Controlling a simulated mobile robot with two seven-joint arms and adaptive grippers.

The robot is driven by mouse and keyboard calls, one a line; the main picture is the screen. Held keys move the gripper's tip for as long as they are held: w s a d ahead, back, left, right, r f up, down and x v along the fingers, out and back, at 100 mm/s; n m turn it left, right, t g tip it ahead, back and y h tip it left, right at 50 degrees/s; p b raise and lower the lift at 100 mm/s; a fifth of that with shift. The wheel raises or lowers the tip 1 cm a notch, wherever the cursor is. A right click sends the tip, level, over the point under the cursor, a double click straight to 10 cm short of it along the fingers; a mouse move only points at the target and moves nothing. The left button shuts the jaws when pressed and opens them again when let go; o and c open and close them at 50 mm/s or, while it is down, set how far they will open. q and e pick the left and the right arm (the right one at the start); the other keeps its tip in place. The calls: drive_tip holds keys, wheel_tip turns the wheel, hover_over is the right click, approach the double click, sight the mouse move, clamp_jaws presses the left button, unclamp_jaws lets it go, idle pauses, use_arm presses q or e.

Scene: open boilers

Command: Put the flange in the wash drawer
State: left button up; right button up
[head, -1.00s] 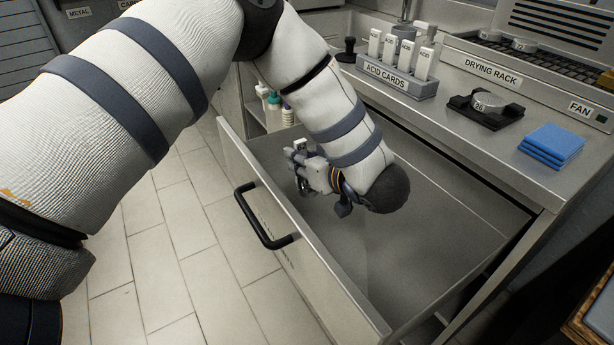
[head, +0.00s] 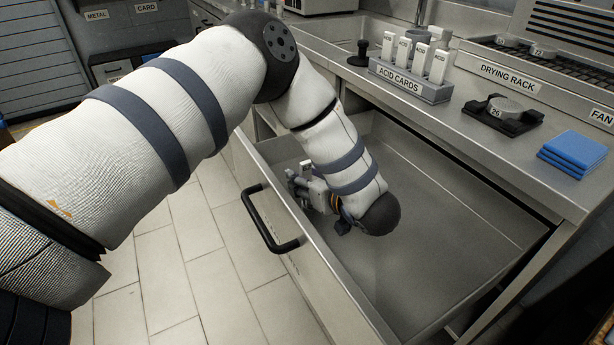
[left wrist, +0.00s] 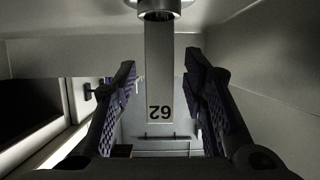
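The wash drawer (head: 440,210) is pulled out below the counter, its inside largely bare. My left gripper (head: 298,178) is inside it, near the front panel, with the arm bent over the drawer. In the left wrist view, its two fingers (left wrist: 160,72) stand apart, with a gap on each side of a pale strip marked 62, possibly 29 upside down (left wrist: 158,85). A round metal piece (left wrist: 157,8) shows at the top of that strip. I cannot tell whether this is the flange. A numbered metal disc (head: 508,106) sits in a black holder on the counter. My right gripper is out of view.
The drawer's black handle (head: 268,225) faces the tiled floor (head: 165,270). On the counter stand an acid cards holder (head: 410,83) with several white cards, a drying rack (head: 535,62) with discs, and blue cloths (head: 572,153). The drawer's right part is free.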

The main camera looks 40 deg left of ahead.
use_arm(q)
drive_tip(key=shift+d+r, duration=0.15)
drive_tip(key=v, duration=1.1)
drive_tip(key=shift+s+d+p, duration=0.15)
drive_tip(key=shift+d+p, duration=0.1)
drive_tip(key=shift+p, duration=0.15)
drive_tip(key=shift+r, duration=0.1)
